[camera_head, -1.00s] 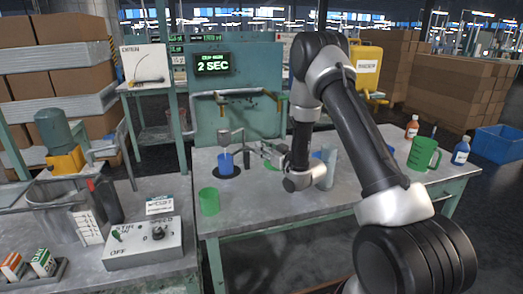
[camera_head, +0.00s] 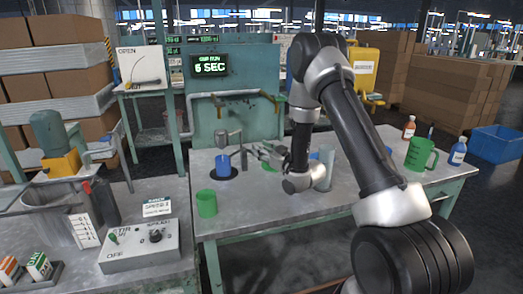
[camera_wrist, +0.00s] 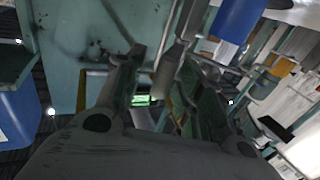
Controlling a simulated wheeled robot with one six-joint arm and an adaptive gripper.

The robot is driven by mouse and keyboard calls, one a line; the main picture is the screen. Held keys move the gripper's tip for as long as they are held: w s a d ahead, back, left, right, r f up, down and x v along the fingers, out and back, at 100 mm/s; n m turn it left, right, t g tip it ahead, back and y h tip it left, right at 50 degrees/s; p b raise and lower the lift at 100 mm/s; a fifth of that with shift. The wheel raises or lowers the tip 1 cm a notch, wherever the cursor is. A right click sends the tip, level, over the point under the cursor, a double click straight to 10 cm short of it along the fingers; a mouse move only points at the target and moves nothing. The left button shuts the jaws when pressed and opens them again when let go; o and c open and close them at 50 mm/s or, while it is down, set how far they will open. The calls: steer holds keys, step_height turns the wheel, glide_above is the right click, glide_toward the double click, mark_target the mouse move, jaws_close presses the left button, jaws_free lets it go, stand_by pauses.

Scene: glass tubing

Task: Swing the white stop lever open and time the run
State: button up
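My gripper (camera_head: 262,153) is at the bench's far side, just right of a grey metal cup on a stand (camera_head: 222,139). In the wrist view its fingers (camera_wrist: 162,56) are apart, with a grey cylindrical part (camera_wrist: 168,72) showing between or beyond them; contact cannot be told. I cannot make out the white stop lever in either view. A blue cup (camera_head: 223,165) stands on a dark disc below the grey cup; a blue thing, perhaps this cup, shows in the wrist view (camera_wrist: 235,16).
A green cup (camera_head: 206,203) stands near the bench's front left. A green jug (camera_head: 421,153) and bottles (camera_head: 457,152) stand at the right end. A switch box (camera_head: 140,246) is on the left table. Pipes (camera_head: 232,93) run along the teal panel behind. The bench front is mostly clear.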

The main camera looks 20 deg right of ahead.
steer(key=v, duration=1.1)
steer(key=shift+s+d, duration=0.1)
steer(key=shift+r, duration=0.1)
steer(key=d+r+g+h, duration=0.3)
steer(key=r+h, duration=0.2)
steer(key=r, duration=0.4)
steer(key=s+d+r+m+g+h, duration=0.2)
steer(key=s+d+r+g+h, duration=0.15)
steer(key=s+r, duration=0.45)
steer(key=s+a+r+m+g, duration=0.1)
steer(key=s+g, duration=0.1)
steer(key=s, duration=1.1)
steer(key=s+a+r+m+g, duration=0.1)
steer(key=s+m+g, duration=0.1)
steer(key=s, duration=1.2)
steer(key=shift+s+a+r+g+y, duration=0.25)
steer(key=shift+g+y, duration=0.2)
steer(key=shift+g, duration=0.4)
steer(key=shift+w, duration=0.1)
stand_by(1.3)
